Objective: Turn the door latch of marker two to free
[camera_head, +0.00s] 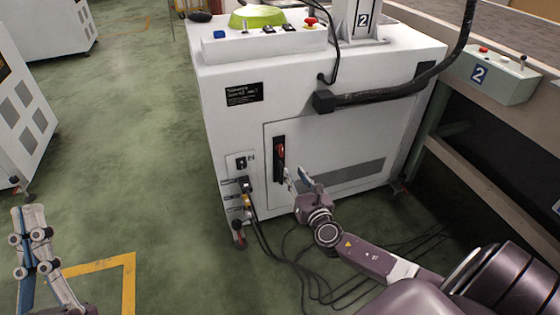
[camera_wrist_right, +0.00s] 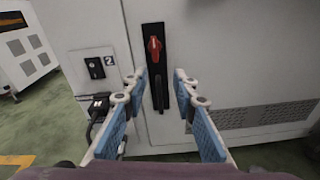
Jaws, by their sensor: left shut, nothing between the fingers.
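The white machine marked 2 (camera_head: 240,125) has a door panel with a black upright latch plate (camera_head: 279,160). A red latch knob (camera_head: 281,150) sits on its upper part; in the right wrist view the red knob (camera_wrist_right: 154,49) looks upright, with a dark handle below it. My right gripper (camera_head: 297,180) is open just in front of the door, beside and slightly below the latch. In the right wrist view the gripper (camera_wrist_right: 160,80) has its blue-padded fingers apart, with the latch plate between and beyond them and nothing held. My left gripper (camera_head: 29,212) is shut and empty, low at the left.
A small socket panel with cables (camera_head: 243,186) is left of the door. A thick black cable (camera_head: 390,94) crosses above the door. Loose cables (camera_head: 300,265) lie on the floor. A conveyor frame with a control box (camera_head: 490,77) stands at the right. Green floor is clear at the left.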

